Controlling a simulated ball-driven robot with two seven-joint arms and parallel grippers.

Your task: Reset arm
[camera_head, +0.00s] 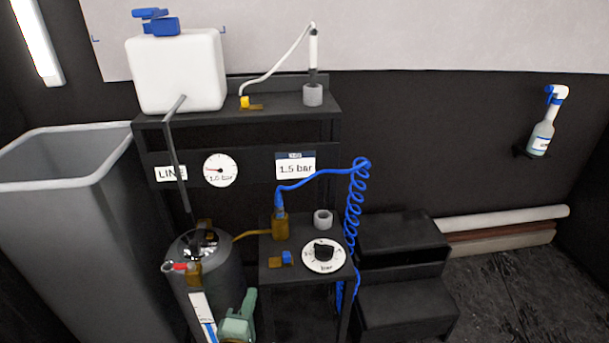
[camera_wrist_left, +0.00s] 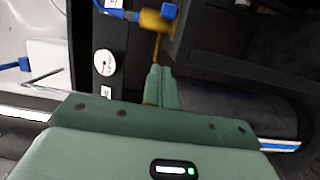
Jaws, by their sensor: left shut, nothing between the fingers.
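My left gripper (camera_head: 249,296) is green and shows at the bottom of the head view, in front of the dark pressure tank (camera_head: 226,280). Its fingers are shut with nothing between them. In the left wrist view the closed fingers (camera_wrist_left: 158,72) point away from the camera, below a brass fitting (camera_wrist_left: 152,20) with a blue hose end. The gripper looks apart from the small stand. My right gripper is in neither view.
A grey bin (camera_head: 60,140) stands at the left. A shelf (camera_head: 240,112) holds a white canister (camera_head: 178,75). A small stand with a dial (camera_head: 323,256) and a coiled blue hose (camera_head: 354,210) is beside the tank. Black steps (camera_head: 405,235) are to the right, then open floor (camera_head: 520,290).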

